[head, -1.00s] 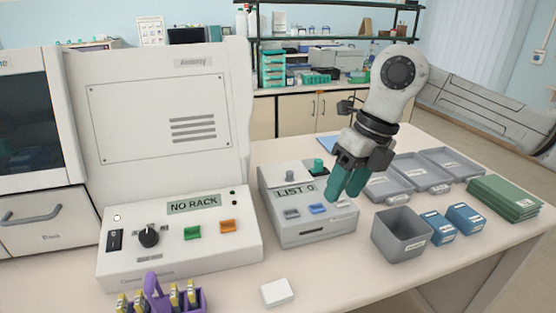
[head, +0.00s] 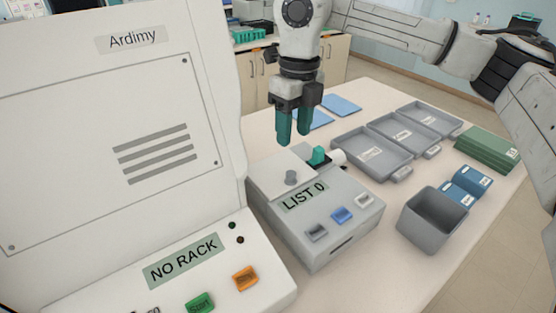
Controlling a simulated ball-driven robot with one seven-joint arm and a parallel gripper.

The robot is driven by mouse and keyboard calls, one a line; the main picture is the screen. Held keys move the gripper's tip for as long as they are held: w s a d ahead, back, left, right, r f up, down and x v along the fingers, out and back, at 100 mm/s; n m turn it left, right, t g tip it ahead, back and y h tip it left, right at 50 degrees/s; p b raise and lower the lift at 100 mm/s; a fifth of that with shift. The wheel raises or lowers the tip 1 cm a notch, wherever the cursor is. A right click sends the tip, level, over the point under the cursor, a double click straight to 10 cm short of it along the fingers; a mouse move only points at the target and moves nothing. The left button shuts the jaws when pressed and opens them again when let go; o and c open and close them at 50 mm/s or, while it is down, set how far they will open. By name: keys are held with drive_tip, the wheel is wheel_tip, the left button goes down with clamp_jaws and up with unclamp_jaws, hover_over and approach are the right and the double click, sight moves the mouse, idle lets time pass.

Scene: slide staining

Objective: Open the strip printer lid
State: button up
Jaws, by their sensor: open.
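The strip printer (head: 310,240) is the small grey box in the middle of the table, with a "LIST 0" display (head: 304,197) and several buttons on its sloped front. The lid looks shut. A teal piece (head: 318,155) stands at the printer's back right, beside a white roll-like part. My gripper (head: 294,130) points down with teal fingers a little apart, above and behind the lid. It is empty and apart from the printer.
The large Ardimy machine (head: 110,110) with its "NO RACK" panel stands close at the left. Grey trays (head: 372,155), an open grey bin (head: 432,218), blue boxes (head: 472,181) and green folders (head: 488,148) lie to the right. Blue sheets (head: 341,105) lie behind.

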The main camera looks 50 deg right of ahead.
sight(291, 172)
drive_tip(key=f, duration=0.3)
drive_tip(key=f+p, duration=0.1)
drive_tip(key=f, duration=0.6)
drive_tip(key=shift+a+f+p, duration=0.2)
drive_tip(key=shift+a+p, duration=0.05)
drive_tip(key=shift+p, duration=0.15)
drive_tip(key=shift+c, duration=0.3)
clamp_jaws()
